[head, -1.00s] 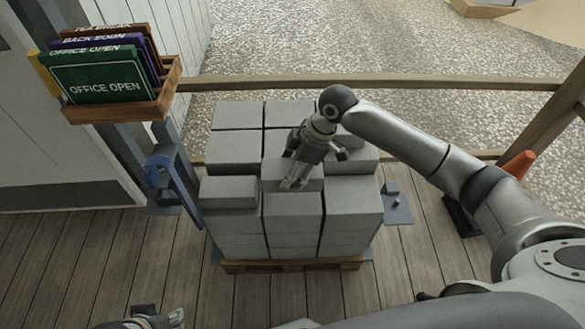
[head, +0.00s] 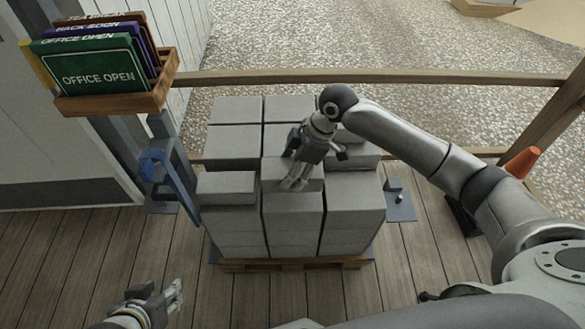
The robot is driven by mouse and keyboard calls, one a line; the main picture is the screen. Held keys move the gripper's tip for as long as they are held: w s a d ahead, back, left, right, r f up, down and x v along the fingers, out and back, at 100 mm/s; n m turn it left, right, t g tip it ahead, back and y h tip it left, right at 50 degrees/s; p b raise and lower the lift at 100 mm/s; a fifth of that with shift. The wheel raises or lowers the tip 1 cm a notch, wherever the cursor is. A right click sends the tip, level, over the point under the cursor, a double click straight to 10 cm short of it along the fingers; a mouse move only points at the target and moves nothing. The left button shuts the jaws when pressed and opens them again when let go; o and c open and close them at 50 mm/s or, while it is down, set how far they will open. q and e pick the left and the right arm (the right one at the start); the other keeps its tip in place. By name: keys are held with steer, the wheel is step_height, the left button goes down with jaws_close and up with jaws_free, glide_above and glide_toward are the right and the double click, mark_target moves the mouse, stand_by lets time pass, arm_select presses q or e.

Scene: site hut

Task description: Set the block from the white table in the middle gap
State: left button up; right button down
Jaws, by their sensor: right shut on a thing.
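A stack of grey blocks (head: 235,144) stands on a wooden pallet (head: 290,265) in the middle of the view. My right gripper (head: 294,184) points down over the middle of the stack and is shut on a grey block (head: 312,171). The held block lies in the middle of the top layer, between neighbouring blocks. The gripper hides part of it, and I cannot tell whether it rests fully down. My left gripper (head: 176,294) is low at the left, open and empty, over the deck. The white table is not in view.
A wooden sign rack (head: 120,100) with several signs, one reading OFFICE OPEN, stands at the back left. A wooden rail (head: 400,78) runs behind the stack. An orange cone (head: 522,162) is at the right. The plank deck (head: 60,260) is clear at the left.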

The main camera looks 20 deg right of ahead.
steer(key=shift+w+f, duration=0.1)
steer(key=shift+f, duration=0.2)
steer(key=shift+f+b, duration=0.45)
steer(key=shift+f, duration=0.7)
arm_select(q)
steer(key=w+d+r+t, duration=0.1)
steer(key=w+r+t, duration=0.1)
steer(key=w, duration=0.3)
steer(key=shift+d+r+t+h, duration=0.25)
steer(key=shift+d+t+h, duration=0.15)
steer(key=shift+t, duration=0.1)
arm_select(e)
steer(key=shift+f, duration=1)
arm_select(q)
steer(key=shift+w, duration=0.1)
arm_select(e)
steer(key=shift+c, duration=2.4)
jaws_free()
steer(key=shift+o, duration=0.9)
steer(key=shift+f, duration=0.1)
